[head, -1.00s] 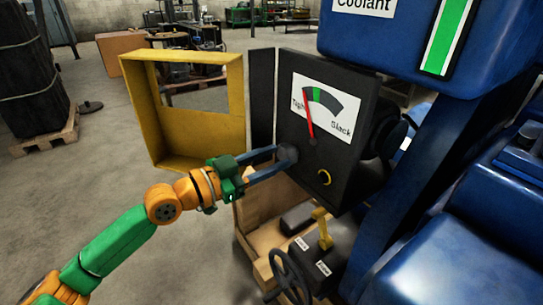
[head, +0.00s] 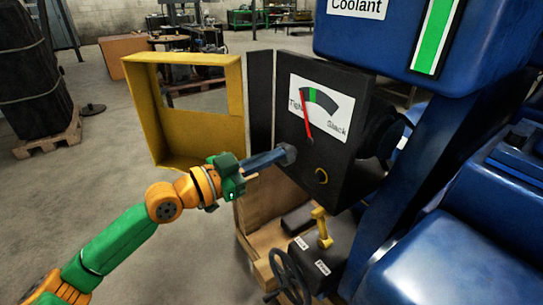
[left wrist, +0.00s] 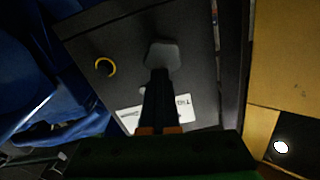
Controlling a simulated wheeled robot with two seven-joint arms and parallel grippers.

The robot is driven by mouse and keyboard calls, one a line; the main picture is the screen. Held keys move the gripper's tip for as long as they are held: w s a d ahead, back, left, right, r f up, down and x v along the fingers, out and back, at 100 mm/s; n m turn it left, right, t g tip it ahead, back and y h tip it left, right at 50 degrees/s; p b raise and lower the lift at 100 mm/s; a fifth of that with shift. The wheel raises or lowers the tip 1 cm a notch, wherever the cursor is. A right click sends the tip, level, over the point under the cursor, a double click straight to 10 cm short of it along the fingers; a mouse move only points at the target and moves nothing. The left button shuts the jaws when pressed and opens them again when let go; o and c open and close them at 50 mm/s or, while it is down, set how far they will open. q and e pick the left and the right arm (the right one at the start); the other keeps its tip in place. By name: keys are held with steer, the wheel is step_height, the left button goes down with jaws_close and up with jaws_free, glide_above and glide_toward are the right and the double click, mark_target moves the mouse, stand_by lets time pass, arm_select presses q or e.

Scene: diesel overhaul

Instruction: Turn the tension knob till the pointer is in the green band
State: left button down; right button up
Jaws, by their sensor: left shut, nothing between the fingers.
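The gauge (head: 340,122) is a white dial on a dark panel, marked Slack at right and a partly covered Tight label at left. Its red pointer (head: 306,116) leans left, just on the left side of the green band (head: 313,95). The dark tension knob (head: 288,154) sits at the panel's lower left and also shows in the left wrist view (left wrist: 162,54). My left gripper (head: 281,157) is shut and empty, its fingertips right at the knob; whether they touch cannot be told. My right gripper is not in view.
An open yellow door or frame (head: 200,146) stands left of the panel. A yellow ring (head: 321,176) is on the panel. Below are a yellow-handled lever (head: 321,226) and a handwheel (head: 287,278). A blue Coolant tank (head: 395,48) overhangs at upper right.

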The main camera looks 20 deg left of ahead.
arm_select(q)
steer(key=shift+w+a, duration=0.1)
steer(key=c, duration=1.1)
jaws_free()
steer(key=shift+w+a, duration=0.1)
steer(key=o, duration=0.9)
steer(key=shift+w+a+f, duration=0.45)
steer(key=shift+a+f, duration=0.05)
steer(key=shift+a, duration=0.1)
steer(key=shift+f, duration=0.1)
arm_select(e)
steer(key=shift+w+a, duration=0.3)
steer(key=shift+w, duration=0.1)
arm_select(q)
steer(key=shift+d, duration=0.1)
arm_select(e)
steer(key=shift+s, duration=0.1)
